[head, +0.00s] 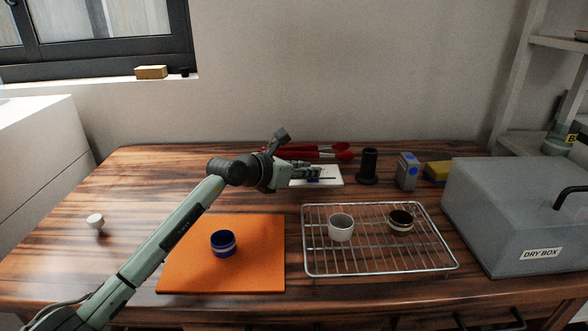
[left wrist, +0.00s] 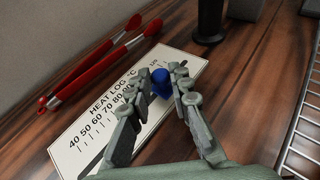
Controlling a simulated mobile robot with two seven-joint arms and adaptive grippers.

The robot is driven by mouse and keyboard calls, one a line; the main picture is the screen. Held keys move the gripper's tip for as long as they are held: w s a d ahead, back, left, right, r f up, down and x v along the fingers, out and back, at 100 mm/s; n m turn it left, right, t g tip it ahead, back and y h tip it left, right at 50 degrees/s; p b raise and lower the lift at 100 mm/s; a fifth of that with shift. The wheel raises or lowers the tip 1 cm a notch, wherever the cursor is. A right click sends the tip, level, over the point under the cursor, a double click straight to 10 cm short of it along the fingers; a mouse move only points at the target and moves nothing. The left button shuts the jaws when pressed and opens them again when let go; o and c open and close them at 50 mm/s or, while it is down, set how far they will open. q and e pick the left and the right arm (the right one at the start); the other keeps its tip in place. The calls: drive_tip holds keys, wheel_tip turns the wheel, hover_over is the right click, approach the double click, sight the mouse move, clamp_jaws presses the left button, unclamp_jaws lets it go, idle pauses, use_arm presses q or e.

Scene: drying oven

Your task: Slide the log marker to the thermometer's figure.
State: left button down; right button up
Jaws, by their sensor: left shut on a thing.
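The heat log is a white card (head: 333,176) at the back of the table; in the left wrist view the card (left wrist: 72,152) reads "HEAT LOG °C" with figures from 40 upward. The log marker is a blue knob (left wrist: 160,85) toward the card's higher-figure end. My left gripper (head: 312,175) is shut on the marker, a finger on each side. The fingers hide part of the scale, so the marker's exact figure cannot be read. A grey upright device (head: 407,172) with a blue round spot may be the thermometer; no figure is legible. My right gripper is not in view.
Red tongs (head: 340,152) lie behind the card. A black cylinder (head: 368,164) stands right of it. A wire rack (head: 375,262) holds a white cup and a dark cup. A blue cup (head: 223,243) sits on an orange mat (head: 180,270). The dry box (head: 500,205) stands right.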

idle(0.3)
use_arm(q)
drive_tip(key=c, duration=1.4)
unclamp_jaws()
drive_tip(key=v, duration=1.2)
drive_tip(key=shift+s+f, duration=0.1)
drive_tip(key=shift+f, duration=0.05)
